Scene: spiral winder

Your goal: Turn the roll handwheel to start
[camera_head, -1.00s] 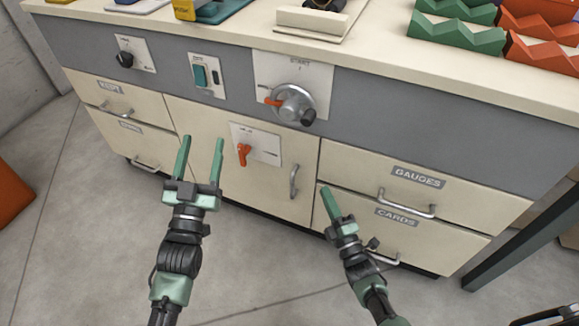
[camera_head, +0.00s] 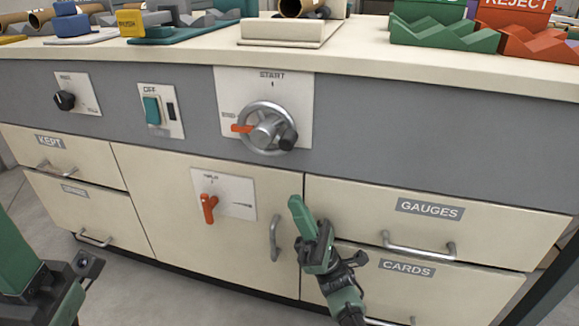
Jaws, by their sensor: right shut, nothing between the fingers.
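The roll handwheel (camera_head: 265,128) is a grey metal ring with a hub and a dark knob (camera_head: 288,139) at its lower right. It sits on a white plate (camera_head: 298,92) marked START at the top. Its orange pointer (camera_head: 241,128) points left, away from START. My right gripper (camera_head: 297,207) is shut and empty, below and right of the handwheel, apart from it, in front of the cabinet. Part of my left arm's end (camera_head: 18,255) shows large at the lower left edge; its fingertips cannot be made out.
Left of the handwheel are a green OFF switch (camera_head: 152,111) and a black knob (camera_head: 64,100). Below it is an orange lever (camera_head: 209,208). A door handle (camera_head: 275,238) and the GAUGES drawer handle (camera_head: 420,250) stick out near my right gripper. Racks and fixtures stand on the countertop.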

